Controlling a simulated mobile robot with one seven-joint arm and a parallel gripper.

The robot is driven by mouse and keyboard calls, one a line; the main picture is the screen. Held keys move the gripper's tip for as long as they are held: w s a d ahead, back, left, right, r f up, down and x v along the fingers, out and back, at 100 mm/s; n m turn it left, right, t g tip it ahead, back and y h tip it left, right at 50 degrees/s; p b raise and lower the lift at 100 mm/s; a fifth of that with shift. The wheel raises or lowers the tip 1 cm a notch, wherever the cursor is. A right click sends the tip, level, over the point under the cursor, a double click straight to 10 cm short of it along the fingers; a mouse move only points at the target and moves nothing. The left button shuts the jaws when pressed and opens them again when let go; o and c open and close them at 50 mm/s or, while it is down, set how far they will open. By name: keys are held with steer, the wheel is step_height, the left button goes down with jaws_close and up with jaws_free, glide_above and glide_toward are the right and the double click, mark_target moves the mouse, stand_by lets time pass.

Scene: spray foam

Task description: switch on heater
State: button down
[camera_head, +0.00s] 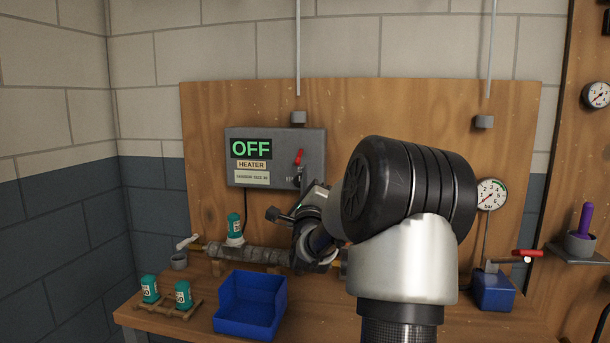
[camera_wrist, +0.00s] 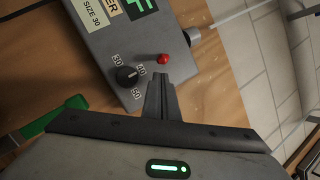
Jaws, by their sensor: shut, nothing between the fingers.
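The grey heater box (camera_head: 275,140) is on the wooden backboard, and its display (camera_head: 251,148) reads OFF in green. A red-handled switch (camera_head: 299,157) is on the box's right part, with a black dial below it. In the wrist view the red switch tip (camera_wrist: 163,58) shows just beyond my fingertips, beside the black dial (camera_wrist: 126,75) marked 30, 40 and 50. My gripper (camera_wrist: 162,78) is shut and empty, close in front of the box by the switch. I cannot tell whether it touches the switch. In the head view my arm partly hides the gripper below the box.
A wrapped pipe (camera_head: 248,257) runs below the box, with a teal can (camera_head: 235,227) upright by it. Two teal cans (camera_head: 183,294) and an empty blue bin (camera_head: 250,300) are on the bench front. A gauge (camera_head: 491,194) and blue block (camera_head: 493,291) are at right.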

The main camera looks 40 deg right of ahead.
steer(key=shift+w+a+r, duration=0.2)
steer(key=shift+a+r, duration=0.05)
steer(key=shift+a, duration=0.05)
steer(key=shift+r, duration=0.1)
steer(key=shift+s+a+r+p, duration=0.1)
steer(key=shift+r+p, duration=0.1)
steer(key=shift+p, duration=0.5)
